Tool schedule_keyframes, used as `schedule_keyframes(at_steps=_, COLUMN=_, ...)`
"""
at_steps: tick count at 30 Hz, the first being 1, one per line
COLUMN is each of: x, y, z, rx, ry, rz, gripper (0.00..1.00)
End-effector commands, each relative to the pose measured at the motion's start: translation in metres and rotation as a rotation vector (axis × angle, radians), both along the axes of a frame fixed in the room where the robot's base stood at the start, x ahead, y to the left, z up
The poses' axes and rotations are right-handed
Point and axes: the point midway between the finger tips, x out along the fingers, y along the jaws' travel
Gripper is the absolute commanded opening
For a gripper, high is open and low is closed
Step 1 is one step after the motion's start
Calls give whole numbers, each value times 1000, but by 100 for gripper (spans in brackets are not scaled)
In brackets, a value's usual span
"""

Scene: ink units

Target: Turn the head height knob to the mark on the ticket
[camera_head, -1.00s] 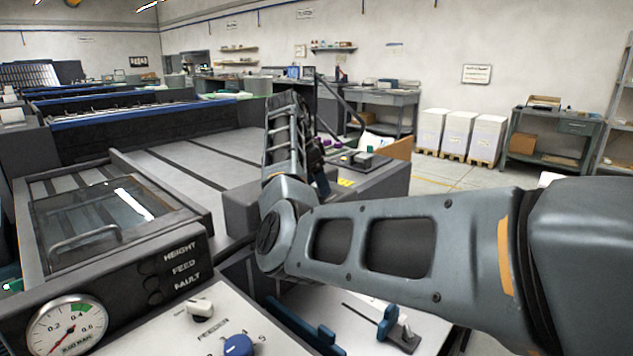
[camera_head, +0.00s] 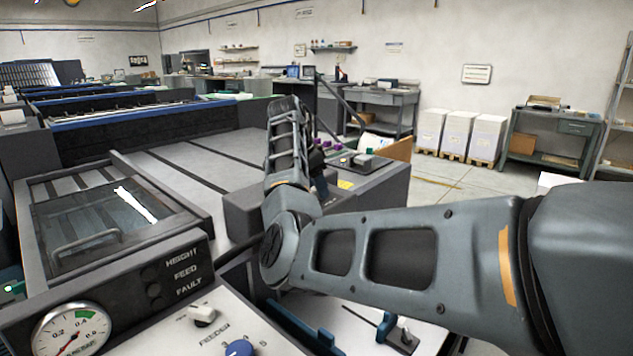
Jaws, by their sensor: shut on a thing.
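My gripper (camera_head: 320,181) is only partly seen as a dark shape just right of my upright forearm, low over the console of the machine. It is shut; its fingertips and the head height knob it appears to hold are hidden by my arm, so the knob's pointer cannot be read. A small yellow slip (camera_head: 345,184), which may be the ticket, lies on the console (camera_head: 375,184) just right of the gripper. Its writing is too small to read.
A front panel bears a blue feeder knob (camera_head: 238,348), a white switch (camera_head: 202,315) and a round gauge (camera_head: 71,333). The dark HEIGHT, FEED and FAULT lamp panel (camera_head: 165,280) looks unlit. Purple and grey controls sit behind my gripper. Open floor (camera_head: 450,190) lies right of the console.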

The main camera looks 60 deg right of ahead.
Motion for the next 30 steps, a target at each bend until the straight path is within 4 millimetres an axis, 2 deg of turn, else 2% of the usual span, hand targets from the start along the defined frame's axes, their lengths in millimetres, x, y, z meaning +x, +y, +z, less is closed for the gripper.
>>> schedule_keyframes(at_steps=6, x=-2, y=1, z=6, rx=0, ry=2, rz=164, gripper=13)
schedule_keyframes(at_steps=30, x=-6, y=0, z=6, rx=1, ry=1, rz=925, gripper=13)
